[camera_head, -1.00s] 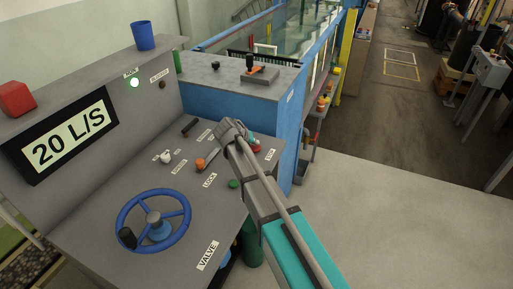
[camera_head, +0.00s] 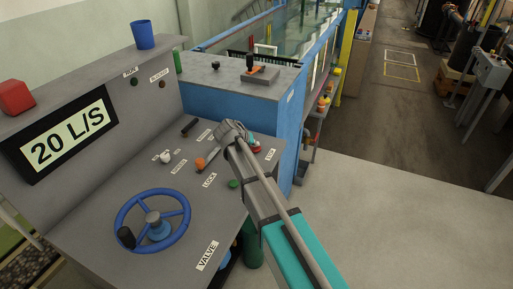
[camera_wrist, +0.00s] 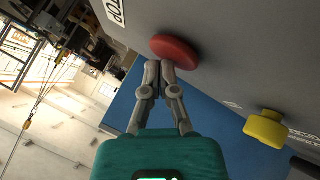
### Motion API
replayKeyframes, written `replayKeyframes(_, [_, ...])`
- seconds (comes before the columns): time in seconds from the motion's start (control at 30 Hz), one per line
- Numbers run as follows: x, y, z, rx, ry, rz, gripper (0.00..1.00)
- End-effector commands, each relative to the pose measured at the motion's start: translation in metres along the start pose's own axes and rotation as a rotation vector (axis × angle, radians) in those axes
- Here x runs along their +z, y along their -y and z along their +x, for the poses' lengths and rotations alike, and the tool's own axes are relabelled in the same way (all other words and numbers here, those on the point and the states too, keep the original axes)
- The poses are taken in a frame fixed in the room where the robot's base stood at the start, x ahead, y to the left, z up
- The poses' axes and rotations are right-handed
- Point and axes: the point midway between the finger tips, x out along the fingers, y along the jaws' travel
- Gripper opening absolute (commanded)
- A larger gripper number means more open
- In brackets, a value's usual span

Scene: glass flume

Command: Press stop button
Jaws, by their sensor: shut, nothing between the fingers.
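The red stop button (camera_wrist: 175,52) sits on the grey panel beside a partly cut-off label (camera_wrist: 115,10) in the wrist view. In the head view a bit of the red button (camera_head: 256,149) shows just past my gripper, next to the STOP label (camera_head: 271,154). My gripper (camera_wrist: 160,68) is shut and empty. Its fingertips are right at the button's edge and appear to touch it; the exact contact is hard to tell. In the head view my gripper (camera_head: 234,132) covers part of the panel. The RUN lamp (camera_head: 134,81) is dark.
A yellow button (camera_wrist: 265,128) stands beside my gripper in the wrist view. A blue cup (camera_head: 144,35) stands on top.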

Motion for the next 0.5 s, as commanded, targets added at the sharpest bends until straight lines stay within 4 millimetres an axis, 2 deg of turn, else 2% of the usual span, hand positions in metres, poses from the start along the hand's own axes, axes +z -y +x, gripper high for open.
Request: replayKeyframes(0.5, [-0.008,-0.008,-0.011,0.000,0.001,0.000,0.00])
